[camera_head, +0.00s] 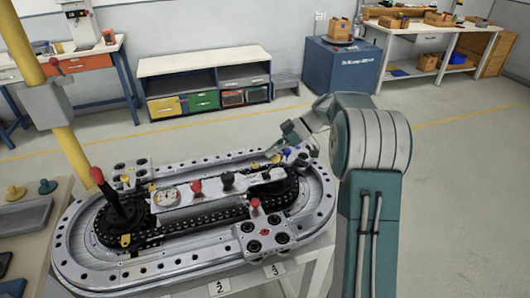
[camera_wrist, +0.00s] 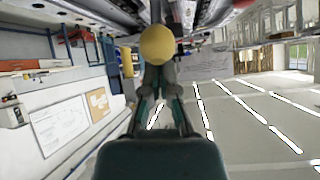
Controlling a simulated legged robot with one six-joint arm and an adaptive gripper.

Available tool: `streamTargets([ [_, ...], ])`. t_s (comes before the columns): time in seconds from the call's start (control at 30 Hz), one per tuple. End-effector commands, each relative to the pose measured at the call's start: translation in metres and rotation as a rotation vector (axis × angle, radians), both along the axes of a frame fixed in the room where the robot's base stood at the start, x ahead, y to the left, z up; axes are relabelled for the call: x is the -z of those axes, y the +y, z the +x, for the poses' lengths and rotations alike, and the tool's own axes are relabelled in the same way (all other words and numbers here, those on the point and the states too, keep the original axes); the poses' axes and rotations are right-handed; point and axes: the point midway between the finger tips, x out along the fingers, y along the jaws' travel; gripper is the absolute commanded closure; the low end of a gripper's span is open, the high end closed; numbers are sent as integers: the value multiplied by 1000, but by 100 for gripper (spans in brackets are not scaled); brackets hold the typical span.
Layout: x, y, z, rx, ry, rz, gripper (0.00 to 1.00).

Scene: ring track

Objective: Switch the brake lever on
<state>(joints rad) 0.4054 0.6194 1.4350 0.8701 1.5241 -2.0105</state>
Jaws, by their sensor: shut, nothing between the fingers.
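The oval ring track (camera_head: 75,235) stands in front of me with several knobs on it. A tall black lever with a red grip (camera_head: 97,176) rises at its left end, tilted to the left. A small yellow knob (camera_head: 276,159) sits at the far right end, near a blue knob (camera_head: 287,152). No label shows which one is the brake lever. My gripper (camera_head: 279,148) is shut and empty over the far right end. In the wrist view a yellow ball knob (camera_wrist: 157,44) is straight ahead of my closed fingertips (camera_wrist: 156,78); contact cannot be told.
A red knob (camera_head: 195,187), a black knob (camera_head: 227,180) and a gauge (camera_head: 165,196) line the middle panel. A red-topped knob (camera_head: 255,203) stands at the near right. A yellow post (camera_head: 70,155) rises at left. The floor to the right is clear.

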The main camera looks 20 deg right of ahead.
Motion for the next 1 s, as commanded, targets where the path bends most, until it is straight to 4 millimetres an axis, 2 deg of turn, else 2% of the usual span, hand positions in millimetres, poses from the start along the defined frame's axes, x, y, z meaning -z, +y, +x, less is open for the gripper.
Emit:
streamTargets([
  [0.33, 2, -10, 0, 0, -1, 4, 100],
  [1.0, 1, -11, 0, -1, 0, 2, 100],
])
